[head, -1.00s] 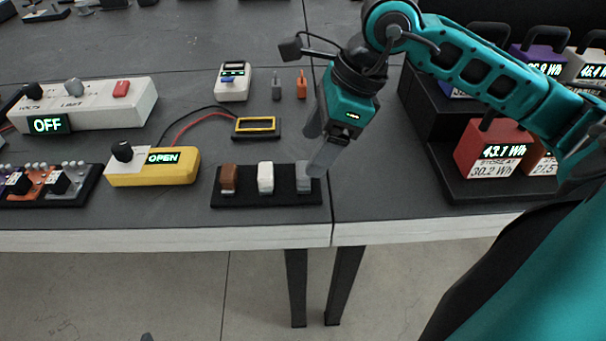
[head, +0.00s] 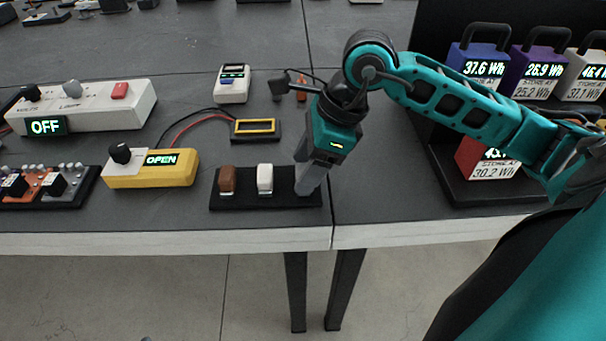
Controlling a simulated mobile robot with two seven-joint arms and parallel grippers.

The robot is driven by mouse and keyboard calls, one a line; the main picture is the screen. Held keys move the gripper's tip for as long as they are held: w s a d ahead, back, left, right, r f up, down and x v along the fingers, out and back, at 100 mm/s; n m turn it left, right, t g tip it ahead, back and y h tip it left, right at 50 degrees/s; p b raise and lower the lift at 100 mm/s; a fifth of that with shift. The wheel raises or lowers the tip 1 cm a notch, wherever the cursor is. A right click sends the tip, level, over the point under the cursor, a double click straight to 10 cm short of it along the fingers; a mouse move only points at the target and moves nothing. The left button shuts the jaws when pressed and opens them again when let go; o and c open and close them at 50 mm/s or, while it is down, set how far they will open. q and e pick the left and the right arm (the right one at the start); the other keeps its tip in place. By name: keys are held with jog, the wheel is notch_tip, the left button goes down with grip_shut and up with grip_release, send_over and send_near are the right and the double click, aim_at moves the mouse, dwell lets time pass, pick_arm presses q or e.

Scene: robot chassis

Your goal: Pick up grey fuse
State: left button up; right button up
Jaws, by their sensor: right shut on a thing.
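A black fuse holder (head: 240,200) lies near the table's front edge with a brown fuse (head: 227,180) and a white fuse (head: 265,179) upright in it. My right gripper (head: 308,186) points down at the holder's right end, shut on the grey fuse. The fingers hide most or all of the grey fuse, and I cannot tell whether it is still seated. My left gripper is not in view.
A yellow box (head: 155,170) reading OPEN stands left of the holder. A yellow-framed meter (head: 255,128) and a white multimeter (head: 232,83) lie behind. Battery packs (head: 487,160) fill a black rack at right.

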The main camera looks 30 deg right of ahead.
jog(key=shift+c, duration=1.2)
jog(key=shift+r, duration=0.1)
notch_tip(320, 180, up, 20)
jog(key=p, duration=0.5)
